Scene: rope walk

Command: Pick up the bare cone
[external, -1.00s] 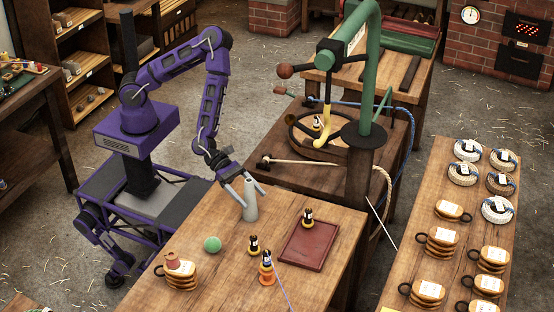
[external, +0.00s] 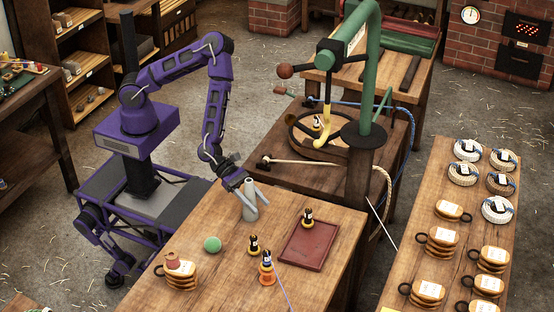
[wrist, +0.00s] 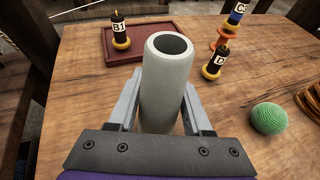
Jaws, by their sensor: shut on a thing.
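The bare cone (external: 250,205) is a plain grey, hollow, tapered tube standing upright near the far left edge of the wooden table. In the wrist view the cone (wrist: 164,85) fills the middle, with its open dark top toward me. My gripper (external: 252,195) is around it, with one grey finger on each side. In the wrist view my gripper (wrist: 162,105) is shut on the cone's sides. The cone's base is hidden there behind the gripper body. I cannot tell any gap between cone and table.
A red tray (external: 308,246) holds a black bobbin (external: 308,219). A green-armed machine (external: 370,70) stands behind.

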